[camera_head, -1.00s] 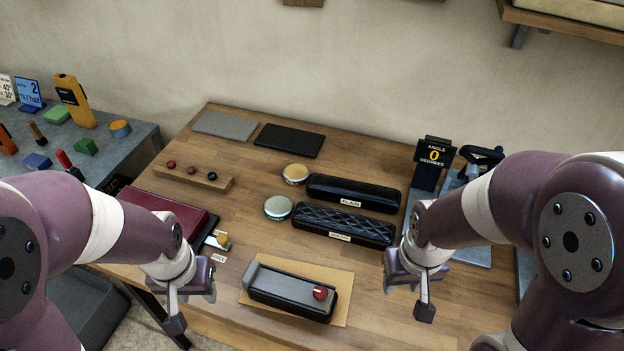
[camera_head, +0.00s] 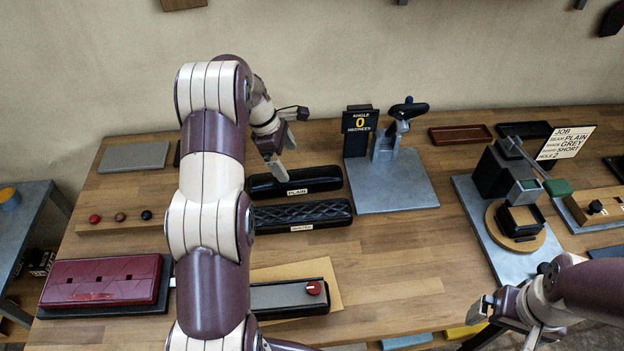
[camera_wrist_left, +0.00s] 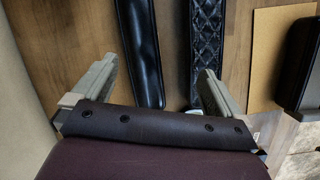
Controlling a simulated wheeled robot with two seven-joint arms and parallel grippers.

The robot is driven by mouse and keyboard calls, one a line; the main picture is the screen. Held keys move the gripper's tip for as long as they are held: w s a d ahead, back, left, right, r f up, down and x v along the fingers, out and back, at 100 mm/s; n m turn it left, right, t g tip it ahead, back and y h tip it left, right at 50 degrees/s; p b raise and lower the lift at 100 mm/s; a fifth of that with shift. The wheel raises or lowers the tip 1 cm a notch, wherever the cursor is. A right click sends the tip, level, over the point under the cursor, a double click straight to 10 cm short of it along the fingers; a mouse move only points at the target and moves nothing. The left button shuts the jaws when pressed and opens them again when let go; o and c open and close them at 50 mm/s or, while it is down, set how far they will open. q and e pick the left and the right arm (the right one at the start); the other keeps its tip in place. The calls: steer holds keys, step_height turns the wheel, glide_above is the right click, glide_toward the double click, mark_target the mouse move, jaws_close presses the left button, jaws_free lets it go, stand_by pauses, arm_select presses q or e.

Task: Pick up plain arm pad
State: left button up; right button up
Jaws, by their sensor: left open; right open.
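The plain arm pad (camera_head: 322,175) is a long, glossy black bar with a "PLAIN" label, lying on the wooden table. My left gripper (camera_head: 282,155) is open and empty, just above and behind the pad in the head view. In the left wrist view the smooth pad (camera_wrist_left: 138,45) runs between the two spread fingers (camera_wrist_left: 158,72), apart from both and nearer the left one. My right gripper (camera_head: 481,315) is open and empty at the front right of the table. My left arm partly hides the table's left side.
A quilted black pad (camera_head: 320,213) lies parallel, just in front of the plain one. An angle display (camera_head: 360,132) and a clamp stand on a grey plate (camera_head: 410,190) are to the right. The table's front middle (camera_head: 400,270) is clear.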

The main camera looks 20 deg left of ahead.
mark_target(291, 177)
arm_select(q)
steer(key=a+n, duration=0.1)
steer(key=w+a+f+n, duration=0.1)
steer(key=a+f+n, duration=0.1)
steer(key=a, duration=0.1)
steer(key=shift+w+t+h+b, duration=0.3)
steer(key=shift+w+t+h, duration=0.1)
steer(key=shift+n, duration=0.3)
steer(key=b+x, duration=0.7)
steer(key=shift+s+f, duration=0.1)
steer(key=shift+f, duration=0.05)
steer(key=x, duration=0.4)
steer(key=shift+s+f+p, duration=0.1)
steer(key=shift+p, duration=0.2)
steer(key=shift+d+f, duration=0.1)
steer(key=shift+f, duration=0.2)
steer(key=shift+r, duration=0.1)
steer(key=c, duration=1.4)
